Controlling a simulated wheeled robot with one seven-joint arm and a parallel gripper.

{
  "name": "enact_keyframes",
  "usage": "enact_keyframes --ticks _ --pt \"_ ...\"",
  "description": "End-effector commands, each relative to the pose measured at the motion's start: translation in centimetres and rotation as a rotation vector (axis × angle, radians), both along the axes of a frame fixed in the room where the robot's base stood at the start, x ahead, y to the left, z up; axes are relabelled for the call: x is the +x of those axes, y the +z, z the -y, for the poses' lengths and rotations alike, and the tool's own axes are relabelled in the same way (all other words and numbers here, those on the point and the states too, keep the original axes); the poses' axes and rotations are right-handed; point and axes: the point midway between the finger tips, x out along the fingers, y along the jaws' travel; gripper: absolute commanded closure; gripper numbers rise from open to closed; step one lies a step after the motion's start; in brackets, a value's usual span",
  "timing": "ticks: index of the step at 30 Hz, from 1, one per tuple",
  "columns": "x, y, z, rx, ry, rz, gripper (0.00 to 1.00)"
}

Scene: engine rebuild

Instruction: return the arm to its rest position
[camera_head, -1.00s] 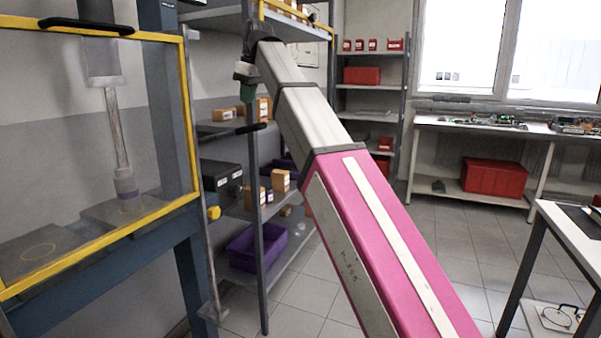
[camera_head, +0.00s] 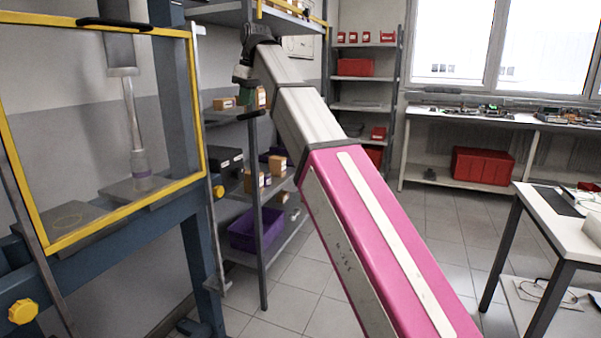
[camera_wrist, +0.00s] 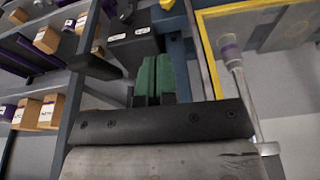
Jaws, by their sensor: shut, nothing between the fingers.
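My arm, white with a pink section, reaches up and away through the head view. My gripper (camera_head: 243,92) is small there, at the arm's far end near the shelf rack's post. In the wrist view, my gripper (camera_wrist: 154,68) shows two green fingers lying side by side. They are shut with nothing between them. A black box with white labels (camera_wrist: 133,38) appears beyond the fingertips in the wrist view; I cannot tell the gap between them.
The blue press with its yellow-framed guard (camera_head: 203,130) stands close on the left. A shelf rack (camera_head: 262,215) holds small cardboard boxes and a purple bin (camera_head: 243,233). A white table (camera_head: 560,232) stands at right, a workbench (camera_head: 480,120) behind. Tiled floor between is clear.

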Motion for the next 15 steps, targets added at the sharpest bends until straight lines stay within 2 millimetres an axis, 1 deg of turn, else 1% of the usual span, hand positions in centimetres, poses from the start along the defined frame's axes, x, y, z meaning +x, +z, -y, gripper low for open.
enact_keyframes --ticks 1,5,10,13,15 --pt "0.2 -0.9 0.4 -0.002 -0.013 -0.003 1.0" --pt "1.0 -3.2 1.2 -0.005 -0.047 -0.011 1.0" --pt "2.0 -7.1 2.6 -0.011 -0.104 -0.024 1.0" --pt "2.7 -10.3 3.9 -0.015 -0.152 -0.035 1.0" --pt "3.2 -13.2 5.1 -0.019 -0.195 -0.044 1.0"
